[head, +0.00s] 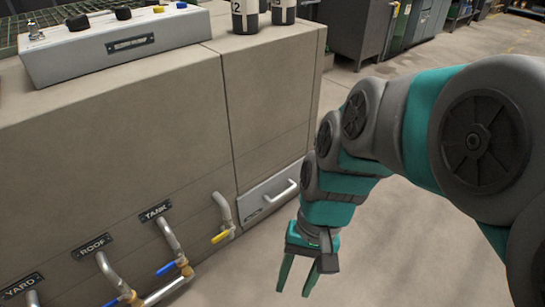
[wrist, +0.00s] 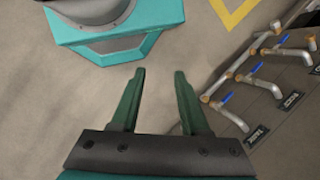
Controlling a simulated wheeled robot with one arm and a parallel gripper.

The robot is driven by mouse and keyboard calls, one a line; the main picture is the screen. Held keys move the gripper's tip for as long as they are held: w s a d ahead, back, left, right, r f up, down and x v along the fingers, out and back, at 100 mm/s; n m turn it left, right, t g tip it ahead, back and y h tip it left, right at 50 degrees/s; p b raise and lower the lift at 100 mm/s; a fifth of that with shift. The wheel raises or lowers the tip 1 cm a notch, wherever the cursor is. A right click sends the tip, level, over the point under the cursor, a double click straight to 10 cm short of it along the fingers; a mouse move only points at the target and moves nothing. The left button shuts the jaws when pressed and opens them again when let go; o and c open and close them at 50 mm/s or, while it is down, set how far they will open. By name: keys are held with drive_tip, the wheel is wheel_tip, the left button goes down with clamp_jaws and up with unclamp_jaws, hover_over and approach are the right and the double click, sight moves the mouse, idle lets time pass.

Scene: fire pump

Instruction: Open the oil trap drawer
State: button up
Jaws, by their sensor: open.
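The drawer (head: 268,198) is a light grey front low at the right end of the beige cabinet, with a pale bar handle (head: 281,192) and a small label too small to read. It looks shut, flush with the cabinet face. My gripper (head: 296,284) hangs in front of the cabinet, below and to the right of the drawer, apart from the handle, with fingers pointing down. In the wrist view my gripper (wrist: 158,75) shows two spread green fingers with only floor between them. The drawer is not seen in the wrist view.
Pipes with blue and yellow levers stick out left of the drawer, by the TANK (head: 155,211), ROOF (head: 95,245) and YARD (head: 22,286) labels. A control box (head: 115,45) and bottles (head: 245,15) stand on top.

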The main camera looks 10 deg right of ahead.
drive_tip(key=shift+o, duration=0.4)
drive_tip(key=w+a+f+m+y+b, duration=0.1)
drive_tip(key=w+a+m+y, duration=0.3)
drive_tip(key=a, duration=0.3)
drive_tip(key=shift+w+f+g, duration=0.4)
drive_tip(key=shift+w, duration=0.5)
drive_tip(key=w+a+f+m+t+y+b, duration=0.1)
drive_tip(key=w+a+f+m+y+b, duration=0.15)
drive_tip(key=w+m, duration=0.45)
drive_tip(key=w+a+f+m+t+y+b, duration=0.1)
drive_tip(key=w+a+m+y, duration=0.3)
drive_tip(key=w, duration=0.5)
drive_tip(key=w+d+f+m+t+y+b, duration=0.1)
drive_tip(key=w+d+f+m+t, duration=0.25)
drive_tip(key=w+m, duration=0.35)
drive_tip(key=w+d+f+m+t+y+b, duration=0.1)
drive_tip(key=w+d+f+m+t+b, duration=0.25)
drive_tip(key=w, duration=0.55)
drive_tip(key=m+t+h+b, duration=0.2)
drive_tip(key=m+t+h, duration=0.55)
drive_tip(key=m, duration=1.15)
approach(285, 191)
drive_tip(key=shift+y, duration=0.3)
drive_tip(key=shift+f+x, duration=0.2)
drive_tip(key=shift+x, duration=1.45)
drive_tip(key=shift+f+x, duration=0.2)
drive_tip(key=shift+x, duration=1.5)
drive_tip(key=shift+f+x, duration=0.2)
drive_tip(key=shift+x, duration=1.45)
